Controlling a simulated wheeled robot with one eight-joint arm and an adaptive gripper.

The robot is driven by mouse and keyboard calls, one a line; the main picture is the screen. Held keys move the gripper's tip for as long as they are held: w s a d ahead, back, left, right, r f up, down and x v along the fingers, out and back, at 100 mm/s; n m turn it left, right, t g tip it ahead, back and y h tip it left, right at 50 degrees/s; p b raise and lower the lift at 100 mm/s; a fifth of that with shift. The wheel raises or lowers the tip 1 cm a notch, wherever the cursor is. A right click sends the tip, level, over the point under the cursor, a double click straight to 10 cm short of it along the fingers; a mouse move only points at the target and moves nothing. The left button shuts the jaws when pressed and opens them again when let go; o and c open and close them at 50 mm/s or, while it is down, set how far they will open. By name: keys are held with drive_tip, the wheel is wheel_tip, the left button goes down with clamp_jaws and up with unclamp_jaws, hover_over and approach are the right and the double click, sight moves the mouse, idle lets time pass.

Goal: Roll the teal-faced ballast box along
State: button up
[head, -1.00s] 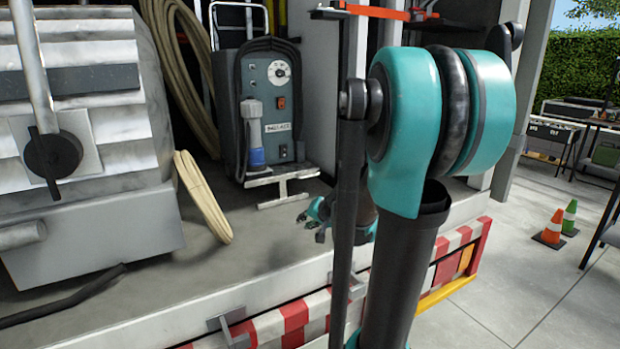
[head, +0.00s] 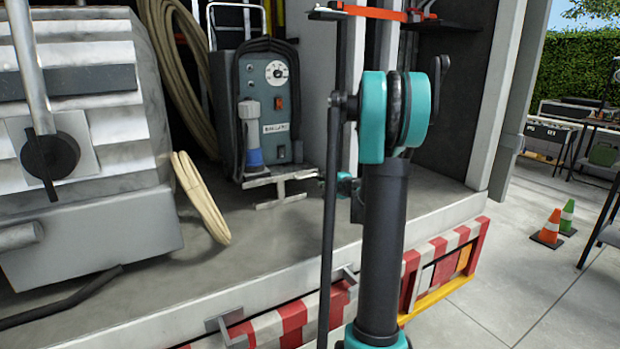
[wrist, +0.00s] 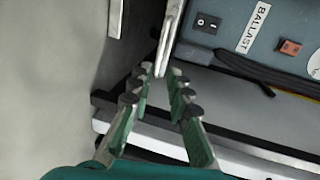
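The ballast box (head: 264,100) has a teal-grey face with a dial, a red switch and a label. It stands on the truck bed, with a pale T-shaped metal foot (head: 281,188) at its base. In the wrist view its face (wrist: 228,48) shows a BALLAST label and switches at the upper right. My gripper (wrist: 161,74) is open, its green-padded fingers apart. A thin silver bar (wrist: 170,35) ends between the fingertips in that picture; I cannot tell whether they touch it. In the head view my arm hides most of my gripper.
A large grey ribbed unit (head: 95,190) fills the left of the bed. A coiled hose (head: 175,60) hangs behind, and a pale looped cable (head: 200,198) leans near the box. The bed edge has a red-and-white striped bar (head: 295,315). Traffic cones (head: 548,228) stand on the paving at right.

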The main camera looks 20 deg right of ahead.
sight(311, 176)
drive_tip(key=x, duration=1)
drive_tip(key=shift+w+a, duration=0.1)
drive_tip(key=shift+w, duration=0.05)
drive_tip(key=shift+c, duration=0.5)
clamp_jaws()
